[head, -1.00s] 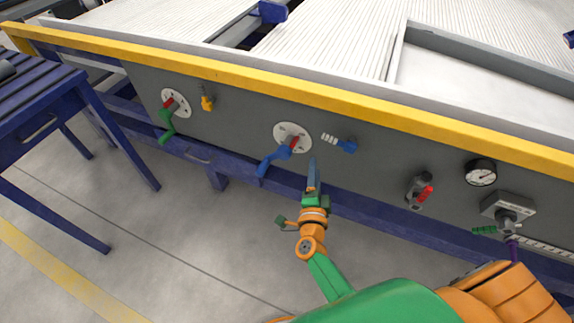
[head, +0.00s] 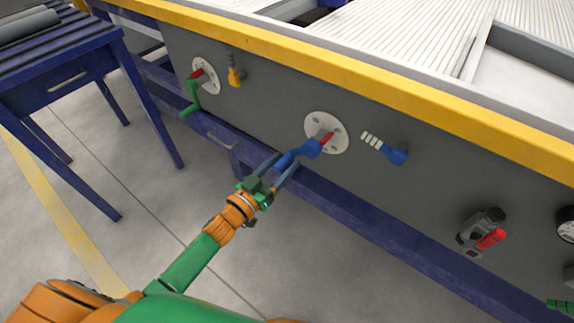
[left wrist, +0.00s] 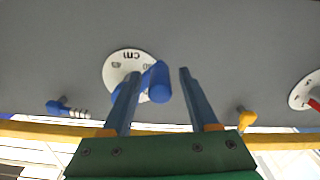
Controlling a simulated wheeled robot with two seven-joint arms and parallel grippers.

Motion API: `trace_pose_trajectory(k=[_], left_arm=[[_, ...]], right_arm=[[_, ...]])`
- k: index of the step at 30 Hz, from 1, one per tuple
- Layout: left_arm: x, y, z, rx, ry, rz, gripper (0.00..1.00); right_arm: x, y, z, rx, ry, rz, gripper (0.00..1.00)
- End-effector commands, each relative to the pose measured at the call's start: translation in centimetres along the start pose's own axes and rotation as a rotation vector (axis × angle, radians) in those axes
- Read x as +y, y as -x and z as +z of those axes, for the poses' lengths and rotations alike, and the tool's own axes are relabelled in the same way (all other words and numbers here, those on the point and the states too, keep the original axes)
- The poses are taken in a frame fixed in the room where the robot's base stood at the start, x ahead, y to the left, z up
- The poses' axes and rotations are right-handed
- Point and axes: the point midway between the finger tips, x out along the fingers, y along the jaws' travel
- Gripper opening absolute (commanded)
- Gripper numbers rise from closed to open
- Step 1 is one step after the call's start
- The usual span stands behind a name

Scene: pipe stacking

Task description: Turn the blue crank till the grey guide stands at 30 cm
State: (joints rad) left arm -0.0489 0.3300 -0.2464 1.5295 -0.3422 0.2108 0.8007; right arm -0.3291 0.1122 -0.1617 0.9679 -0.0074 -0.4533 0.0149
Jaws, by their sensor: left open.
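The blue crank (head: 301,153) sticks out from a round white dial (head: 326,132) on the grey panel, its handle pointing down and left. The dial has a red pointer; its numbers are too small to read. My left gripper (head: 280,170) is open, its fingers around the crank's handle end. In the left wrist view the round end of the blue crank (left wrist: 160,82) shows between the fingers, nearer the left one, and the dial (left wrist: 115,68) carries the letters "cm". I cannot tell which part is the grey guide.
A green crank (head: 190,98) with its own dial is on the left. A yellow knob (head: 235,77) and a blue knob (head: 396,153) flank the blue crank's dial. A red-handled fitting (head: 490,238) is at right. A blue table (head: 92,80) stands left.

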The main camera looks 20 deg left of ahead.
Motion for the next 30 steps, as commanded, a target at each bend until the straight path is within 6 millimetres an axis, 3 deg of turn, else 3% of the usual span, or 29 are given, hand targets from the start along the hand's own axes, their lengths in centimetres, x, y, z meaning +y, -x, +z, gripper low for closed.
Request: trace_pose_trajectory(k=[9,15,16,30], left_arm=[[-0.02,-0.72,0.01,-0.002,-0.001,-0.001,0.57],[-0.03,-0.7,0.02,-0.002,-0.001,-0.001,0.03],[-0.03,-0.7,0.03,-0.002,-0.001,-0.001,0.0],[-0.03,-0.68,0.06,-0.002,-0.001,-0.002,0.0]], right_arm=[[-0.14,-0.03,-0.27,0.003,-0.002,-0.002,0.49],[-0.14,-0.03,-0.28,0.003,-0.003,-0.003,0.49],[-0.14,-0.03,-0.28,0.003,-0.003,-0.003,0.49],[-0.17,-0.04,-0.28,0.004,-0.004,-0.003,0.49]])
